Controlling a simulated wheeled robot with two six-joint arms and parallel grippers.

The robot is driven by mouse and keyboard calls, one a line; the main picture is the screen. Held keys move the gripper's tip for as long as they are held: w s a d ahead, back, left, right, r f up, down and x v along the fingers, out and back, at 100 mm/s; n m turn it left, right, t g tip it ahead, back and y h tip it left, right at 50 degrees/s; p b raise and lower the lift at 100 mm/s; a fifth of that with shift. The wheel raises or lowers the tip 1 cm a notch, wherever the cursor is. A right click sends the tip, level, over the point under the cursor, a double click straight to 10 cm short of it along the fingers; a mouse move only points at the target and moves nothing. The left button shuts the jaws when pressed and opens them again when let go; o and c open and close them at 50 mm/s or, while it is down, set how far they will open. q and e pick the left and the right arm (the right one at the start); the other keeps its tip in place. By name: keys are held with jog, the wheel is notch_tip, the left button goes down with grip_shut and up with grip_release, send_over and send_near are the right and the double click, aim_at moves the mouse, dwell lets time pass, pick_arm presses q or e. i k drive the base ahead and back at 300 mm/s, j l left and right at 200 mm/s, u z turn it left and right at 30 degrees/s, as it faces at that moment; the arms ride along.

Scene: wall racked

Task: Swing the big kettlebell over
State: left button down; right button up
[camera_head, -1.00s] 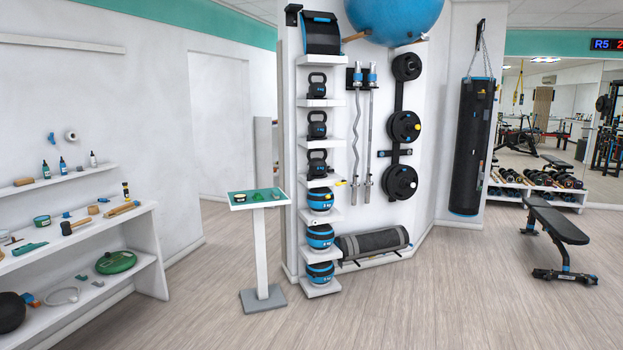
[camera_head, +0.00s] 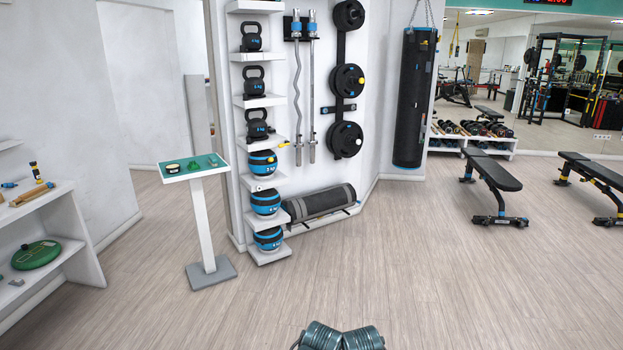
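Three black kettlebells stand one above another on separate shelves of the white wall rack (camera_head: 265,100): a top one (camera_head: 251,37), a middle one (camera_head: 254,82) and a lower one (camera_head: 257,126). The lower one looks slightly the largest, though I cannot read the weight marks. Each handle points up. Neither of my grippers is in view, and nothing touches the kettlebells.
Below are blue-and-black balls (camera_head: 265,202) and a grey rolled mat (camera_head: 320,203). A pedestal tray (camera_head: 193,167) stands left of the rack. Benches (camera_head: 492,172) are at right. Floor (camera_head: 420,260) before the rack is clear. A teal ribbed shape at the bottom edge is unclear.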

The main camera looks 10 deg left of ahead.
aim_at(256, 128)
jog(key=i+j+u, duration=0.35)
jog(key=i, duration=0.45)
jog(key=i+u, duration=0.4)
jog(key=i, duration=0.45)
jog(key=i+z, duration=0.2)
jog(key=i, duration=0.2)
jog(key=i+j+z, duration=0.15)
jog(key=i, duration=0.25)
jog(key=i+j+z, duration=0.2)
jog(key=i, duration=0.25)
jog(key=i+j+z, duration=0.15)
jog(key=i, duration=0.25)
